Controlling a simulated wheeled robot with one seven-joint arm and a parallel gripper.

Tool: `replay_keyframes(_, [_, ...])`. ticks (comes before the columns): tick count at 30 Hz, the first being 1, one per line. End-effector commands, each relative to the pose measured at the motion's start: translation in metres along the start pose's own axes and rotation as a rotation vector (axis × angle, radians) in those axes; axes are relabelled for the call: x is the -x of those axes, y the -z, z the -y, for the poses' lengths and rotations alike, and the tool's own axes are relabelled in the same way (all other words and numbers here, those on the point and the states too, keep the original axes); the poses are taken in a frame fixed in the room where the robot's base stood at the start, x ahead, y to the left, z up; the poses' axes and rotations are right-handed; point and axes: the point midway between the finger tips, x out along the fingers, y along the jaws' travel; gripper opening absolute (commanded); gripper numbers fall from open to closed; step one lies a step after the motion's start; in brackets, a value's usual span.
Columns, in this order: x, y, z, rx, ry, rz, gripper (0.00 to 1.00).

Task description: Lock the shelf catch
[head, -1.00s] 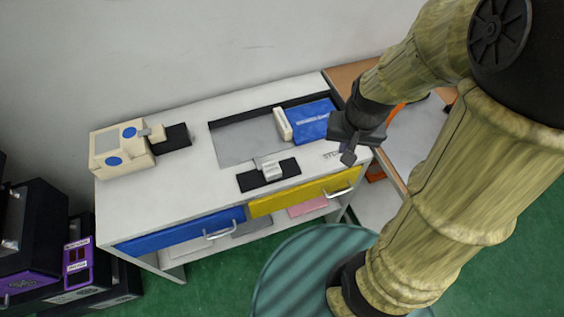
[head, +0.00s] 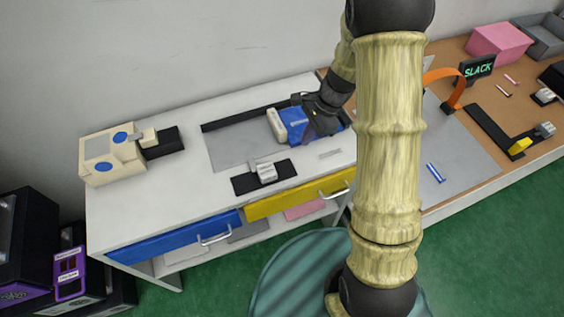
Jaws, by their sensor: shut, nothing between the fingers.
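Which fitting is the shelf catch I cannot tell for sure. One small grey catch (head: 267,172) sits on a black plate (head: 245,186) at the front of the white cabinet top (head: 180,205). Another cream block on a black plate (head: 164,143) is beside a cream box with blue discs (head: 112,158) at the left. My gripper (head: 318,122) is shut and empty. In the picture it overlaps a blue block with a cream end (head: 277,126) at the back right of the grey panel; whether it touches is unclear. My arm hides the cabinet's right edge.
A blue drawer (head: 175,239) and a yellow drawer (head: 296,196) have metal handles. At right, a brown table holds an orange strap (head: 441,74), a SLACK sign (head: 478,69), a pink box (head: 498,42) and a yellow-tipped lever (head: 520,146). Black cases (head: 30,240) stand at left.

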Motion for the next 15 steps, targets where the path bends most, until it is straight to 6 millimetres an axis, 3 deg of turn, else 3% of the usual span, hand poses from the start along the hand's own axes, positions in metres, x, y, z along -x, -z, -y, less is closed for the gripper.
replay_keyframes(8, [-0.001,0.0,-0.001,0.004,-0.001,-0.001,0.0])
replay_keyframes(15, [-0.024,-0.001,-0.002,0.004,-0.005,0.001,0.0])
